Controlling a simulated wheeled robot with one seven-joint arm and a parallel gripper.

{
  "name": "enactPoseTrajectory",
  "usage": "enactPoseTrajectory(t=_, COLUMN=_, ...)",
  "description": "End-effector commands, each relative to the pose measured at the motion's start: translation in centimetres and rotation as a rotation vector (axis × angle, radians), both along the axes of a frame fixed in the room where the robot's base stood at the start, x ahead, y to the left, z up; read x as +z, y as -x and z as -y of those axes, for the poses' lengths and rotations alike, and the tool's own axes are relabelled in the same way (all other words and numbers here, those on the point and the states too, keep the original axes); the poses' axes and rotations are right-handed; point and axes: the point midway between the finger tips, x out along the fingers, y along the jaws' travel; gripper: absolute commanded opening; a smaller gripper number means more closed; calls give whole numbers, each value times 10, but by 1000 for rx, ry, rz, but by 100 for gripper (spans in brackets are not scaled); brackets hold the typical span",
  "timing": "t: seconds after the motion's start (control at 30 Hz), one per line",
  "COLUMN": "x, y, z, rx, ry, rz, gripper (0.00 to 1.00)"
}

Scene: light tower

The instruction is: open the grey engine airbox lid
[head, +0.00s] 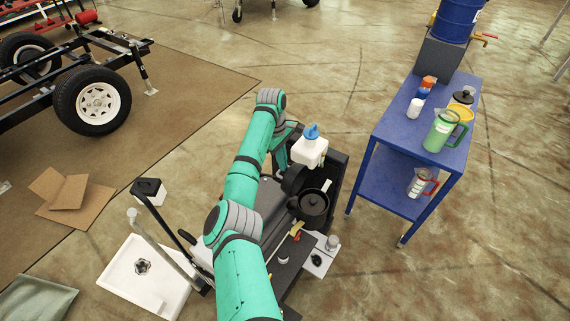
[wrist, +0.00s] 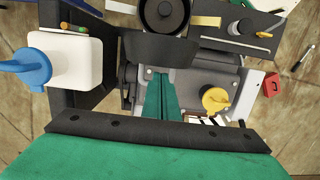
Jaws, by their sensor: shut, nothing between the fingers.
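The grey engine (head: 270,198) stands on a dark stand in the middle of the head view, partly covered by my arm. In the wrist view, its grey housing (wrist: 205,92) lies below and around my gripper (wrist: 163,78). My gripper's teal fingers are together and empty, pointing at the housing. A dark grey panel (wrist: 175,47) stands just beyond the fingertips; I cannot tell for sure whether it is the airbox lid or whether the fingers touch it. In the head view the fingertips are hidden.
A white bottle with a blue cap (head: 309,148) and a round black part (head: 313,203) sit on the stand. A yellow cap (wrist: 214,99) is right of the fingers. A blue cart (head: 407,130) with jugs stands right. A white tray (head: 125,285) lies on the floor left.

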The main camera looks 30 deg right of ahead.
Motion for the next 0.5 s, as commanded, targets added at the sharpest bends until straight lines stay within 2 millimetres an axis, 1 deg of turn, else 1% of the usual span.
enactPoseTrajectory(t=0.17, x=5, y=-20, z=-18, rx=6, ry=0, rz=1, gripper=0)
enactPoseTrajectory(t=0.2, x=16, y=-21, z=-17, rx=3, ry=2, rz=4, gripper=0)
enactPoseTrajectory(t=0.3, x=38, y=-24, z=-19, rx=4, ry=1, rz=4, gripper=0)
enactPoseTrajectory(t=0.5, x=75, y=-28, z=-22, rx=2, ry=1, rz=3, gripper=0)
